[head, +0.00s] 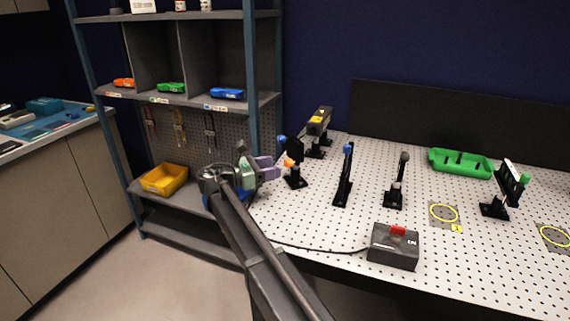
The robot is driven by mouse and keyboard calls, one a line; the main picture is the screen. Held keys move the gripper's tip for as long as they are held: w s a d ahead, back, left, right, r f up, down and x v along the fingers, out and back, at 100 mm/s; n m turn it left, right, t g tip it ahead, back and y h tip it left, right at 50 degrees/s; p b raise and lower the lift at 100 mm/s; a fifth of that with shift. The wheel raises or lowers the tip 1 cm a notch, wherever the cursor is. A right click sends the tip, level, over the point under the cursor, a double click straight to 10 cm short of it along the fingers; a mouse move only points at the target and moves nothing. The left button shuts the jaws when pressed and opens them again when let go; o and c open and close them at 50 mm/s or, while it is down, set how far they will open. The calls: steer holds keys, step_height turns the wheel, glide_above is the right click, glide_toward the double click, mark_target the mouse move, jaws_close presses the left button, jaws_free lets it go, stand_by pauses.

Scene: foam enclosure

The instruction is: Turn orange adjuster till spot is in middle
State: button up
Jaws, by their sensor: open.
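The orange adjuster (289,162) is a small knob on a black mount (295,178) at the left end of the white optical table. A blue knob (282,140) sits at the upper left of the same mount. My gripper (262,161) is open, just left of the orange adjuster; I cannot tell whether it touches. Its fingers look pale green and purple. A laser-like box (319,121) with a yellow label stands behind the mount. At the right, a black-framed mount with a white face (512,176) has a green knob (525,179). I cannot make out a light spot.
Two slim posts (344,178) (398,182) stand mid-table. A black switch box (394,247) with a red switch and cable is at the front edge. A green tray (461,163) lies behind. A shelf rack (252,70) with a yellow bin (163,180) stands left.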

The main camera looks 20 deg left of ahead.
mark_target(285, 164)
steer(key=x, duration=0.5)
steer(key=shift+w+d, duration=0.15)
steer(key=shift+w, duration=0.1)
steer(key=shift+c, duration=0.3)
steer(key=c, duration=0.9)
steer(key=shift+o, duration=0.2)
steer(key=m, duration=0.3)
steer(key=o, duration=0.9)
steer(key=v, duration=1.1)
